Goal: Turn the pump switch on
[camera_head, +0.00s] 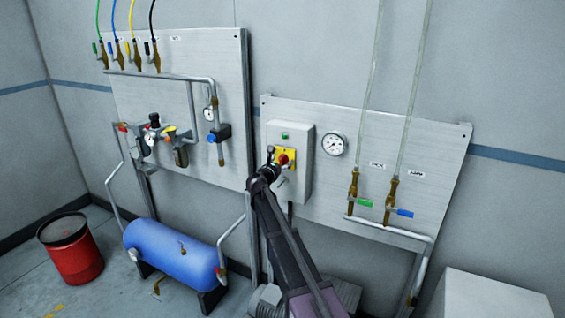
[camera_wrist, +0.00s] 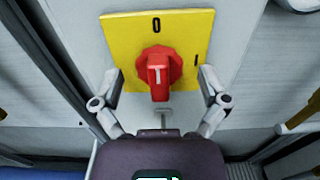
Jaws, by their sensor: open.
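The pump switch is a red rotary knob (camera_wrist: 158,72) on a yellow plate (camera_wrist: 195,28), marked 0 at the top and I at the right. The knob's handle stands upright, its white line towards the 0. My gripper (camera_wrist: 160,82) is open, with one finger on each side of the knob and a visible gap to it. In the head view the red knob (camera_head: 283,159) shows on the grey switch box (camera_head: 301,165), with my gripper (camera_head: 272,166) in front and slightly left, partly covering the yellow plate.
A pressure gauge (camera_head: 334,144) is right of the box. Green (camera_head: 365,202) and blue (camera_head: 404,212) valve handles are further right. A pipe panel (camera_head: 225,65) stands left, above a blue tank (camera_head: 172,250). A red drum (camera_head: 75,262) is at far left. A white block (camera_head: 490,295) is at lower right.

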